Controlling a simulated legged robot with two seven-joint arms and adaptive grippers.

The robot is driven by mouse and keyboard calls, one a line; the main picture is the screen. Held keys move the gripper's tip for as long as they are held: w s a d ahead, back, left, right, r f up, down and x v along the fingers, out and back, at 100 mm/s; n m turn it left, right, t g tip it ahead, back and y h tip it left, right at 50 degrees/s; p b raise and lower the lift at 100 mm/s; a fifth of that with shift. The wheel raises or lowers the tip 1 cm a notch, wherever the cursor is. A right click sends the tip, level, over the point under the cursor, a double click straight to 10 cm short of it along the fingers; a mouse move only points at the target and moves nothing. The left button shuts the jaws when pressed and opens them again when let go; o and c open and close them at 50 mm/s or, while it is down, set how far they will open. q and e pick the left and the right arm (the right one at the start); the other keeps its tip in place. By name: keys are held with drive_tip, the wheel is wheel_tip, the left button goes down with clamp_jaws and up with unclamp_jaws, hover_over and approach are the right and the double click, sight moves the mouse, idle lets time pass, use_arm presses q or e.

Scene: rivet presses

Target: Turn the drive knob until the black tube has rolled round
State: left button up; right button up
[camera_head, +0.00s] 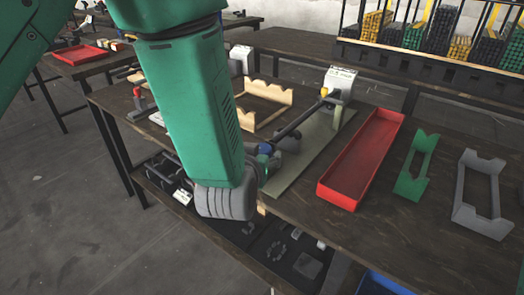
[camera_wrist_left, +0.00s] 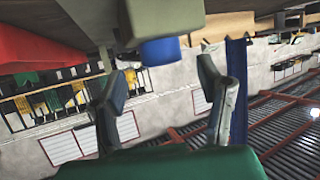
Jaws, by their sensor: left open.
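The black tube (camera_head: 299,120) lies along a grey-green base plate (camera_head: 322,150), between a white machine head (camera_head: 339,86) and the near end. A small blue knob (camera_head: 264,149) shows at that near end, beside my left gripper. In the left wrist view, a blue block-like part (camera_wrist_left: 160,51), seemingly this knob, is ahead of the gap between my fingers. My left gripper (camera_wrist_left: 162,72) is open, one finger on each side of the gap, nothing visibly clamped. In the head view my green forearm and grey wrist hide part of the bench and most of the gripper.
A long red tray (camera_head: 331,193) stands right of the base plate. Further right are a green bracket (camera_head: 417,168) and a grey bracket (camera_head: 478,205). A pale wooden cradle (camera_head: 267,93) lies behind the tube. The near bench edge runs below my wrist.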

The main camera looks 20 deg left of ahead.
use_arm(q)
drive_tip(key=v, duration=0.7)
drive_tip(key=shift+s+f, duration=0.1)
drive_tip(key=shift+s, duration=0.05)
idle(0.4)
drive_tip(key=s+a+f+g, duration=0.3)
drive_tip(key=s+f+g, duration=0.15)
drive_tip(key=f, duration=0.45)
drive_tip(key=s+a+f+g, duration=0.3)
drive_tip(key=s+f, duration=0.2)
drive_tip(key=f, duration=0.5)
drive_tip(key=s+a+f+g, duration=0.2)
drive_tip(key=s+a+f, duration=0.1)
drive_tip(key=s, duration=0.5)
drive_tip(key=s+a+f+m+g+h+p, duration=0.1)
drive_tip(key=s+a+f+g, duration=0.2)
drive_tip(key=s+f, duration=0.3)
drive_tip(key=shift+s+a+f+m, duration=0.25)
drive_tip(key=shift+s+a+m, duration=0.05)
drive_tip(key=shift+s, duration=0.75)
